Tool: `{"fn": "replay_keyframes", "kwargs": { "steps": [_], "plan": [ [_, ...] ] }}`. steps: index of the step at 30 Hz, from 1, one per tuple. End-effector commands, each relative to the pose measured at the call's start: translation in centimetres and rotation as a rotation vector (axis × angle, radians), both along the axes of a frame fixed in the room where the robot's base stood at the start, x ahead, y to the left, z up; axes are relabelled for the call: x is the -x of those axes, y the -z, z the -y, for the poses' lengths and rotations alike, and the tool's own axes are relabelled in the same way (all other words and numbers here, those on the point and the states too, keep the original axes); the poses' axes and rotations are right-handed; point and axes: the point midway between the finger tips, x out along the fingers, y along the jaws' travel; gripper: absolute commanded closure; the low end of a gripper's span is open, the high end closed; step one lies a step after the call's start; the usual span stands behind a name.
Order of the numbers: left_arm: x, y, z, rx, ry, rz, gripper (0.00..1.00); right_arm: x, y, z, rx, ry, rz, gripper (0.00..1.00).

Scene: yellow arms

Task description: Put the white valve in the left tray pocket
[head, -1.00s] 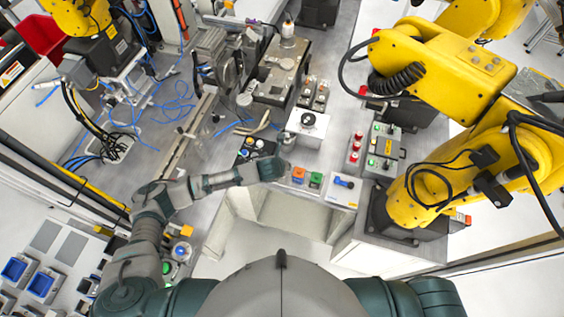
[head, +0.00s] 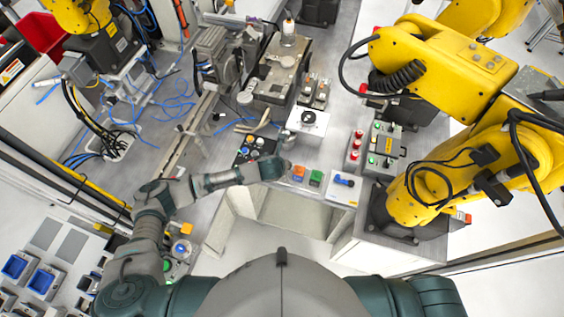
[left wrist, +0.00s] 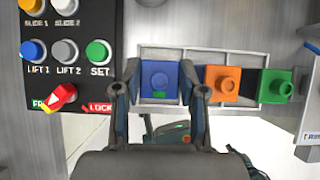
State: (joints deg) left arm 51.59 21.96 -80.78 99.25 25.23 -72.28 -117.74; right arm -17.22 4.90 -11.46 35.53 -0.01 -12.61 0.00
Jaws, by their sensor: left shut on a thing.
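In the head view my left gripper (head: 286,168) is left of the orange block (head: 298,173), and the held block is hidden. I cannot make out a white valve. My right gripper is out of view.
A black button panel (left wrist: 70,50) lies left of the tray. A white plate with a blue handle (head: 344,182) lies to the right. A white box (head: 307,121) stands behind. A large yellow arm (head: 440,75) and a grey button box (head: 383,148) occupy the right side.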

Motion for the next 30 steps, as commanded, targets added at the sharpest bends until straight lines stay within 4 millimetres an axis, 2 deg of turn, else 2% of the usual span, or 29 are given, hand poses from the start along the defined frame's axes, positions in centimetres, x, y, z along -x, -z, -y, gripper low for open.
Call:
{"fn": "replay_keyframes", "kwargs": {
  "steps": [2,3,6,13,17,20,30],
  "plan": [
    [0.0,0.1,0.1,0.0,0.0,0.0,0.96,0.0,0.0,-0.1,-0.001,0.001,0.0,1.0],
    [0.0,0.1,0.1,0.001,0.001,0.0,0.57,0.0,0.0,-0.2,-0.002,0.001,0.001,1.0],
    [0.0,0.1,0.1,0.001,0.001,0.0,0.32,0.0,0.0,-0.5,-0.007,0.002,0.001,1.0],
    [0.0,0.1,0.1,0.001,0.001,0.0,0.3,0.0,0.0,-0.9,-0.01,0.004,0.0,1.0],
    [0.0,-0.2,0.1,0.001,0.001,0.001,0.3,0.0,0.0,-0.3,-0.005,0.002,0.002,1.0],
    [-0.1,-1.4,0.1,0.003,0.002,0.002,0.3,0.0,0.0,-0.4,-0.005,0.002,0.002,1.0],
    [-0.1,-7.9,0.2,0.001,0.002,0.003,0.3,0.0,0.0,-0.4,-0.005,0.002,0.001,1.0]
  ]
}}
